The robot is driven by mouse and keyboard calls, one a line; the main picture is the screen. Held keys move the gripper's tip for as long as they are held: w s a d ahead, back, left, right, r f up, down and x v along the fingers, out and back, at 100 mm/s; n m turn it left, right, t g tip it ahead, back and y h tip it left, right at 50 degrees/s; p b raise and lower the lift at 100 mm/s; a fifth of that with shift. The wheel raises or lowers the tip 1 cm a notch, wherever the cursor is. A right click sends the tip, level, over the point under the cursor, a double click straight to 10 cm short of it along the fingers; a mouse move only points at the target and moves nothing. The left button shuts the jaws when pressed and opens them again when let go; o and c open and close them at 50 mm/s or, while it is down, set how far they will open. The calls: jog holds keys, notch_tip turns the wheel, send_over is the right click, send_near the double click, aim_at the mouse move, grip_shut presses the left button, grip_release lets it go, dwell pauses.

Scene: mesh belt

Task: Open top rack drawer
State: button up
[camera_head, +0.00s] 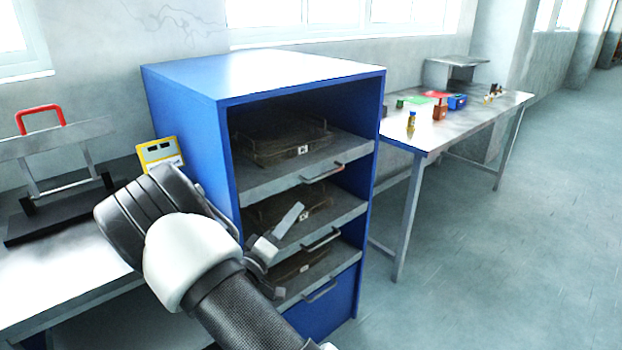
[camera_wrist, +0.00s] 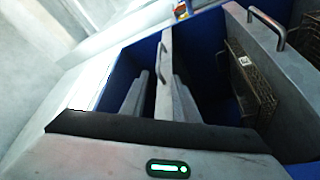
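The blue rack (camera_head: 190,110) has three grey drawers stacked one above another. The top rack drawer (camera_head: 285,183) is pushed in and holds a dark mesh basket (camera_head: 285,145). Its bar handle (camera_head: 322,173) is on the front edge. My gripper (camera_head: 276,234) is in front of the rack, lower than the top handle and left of it, near the middle drawer. Its two pale fingers are apart and empty. In the wrist view, which is turned sideways, my gripper (camera_wrist: 160,98) shows again, with two drawer handles beyond; I cannot tell which drawers these are.
A middle handle (camera_head: 321,239) and a bottom handle (camera_head: 321,291) project from the rack. A yellow device (camera_head: 160,154) stands left of the rack on a white bench (camera_head: 60,285). A table (camera_head: 455,125) with small items is at right. The floor (camera_head: 490,260) at front right is clear.

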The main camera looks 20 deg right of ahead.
aim_at(324, 175)
jog(key=b+x, duration=0.1)
jog(key=x, duration=1.6)
jog(key=shift+d+r+b, duration=0.25)
jog(key=shift+b, duration=0.05)
grip_shut()
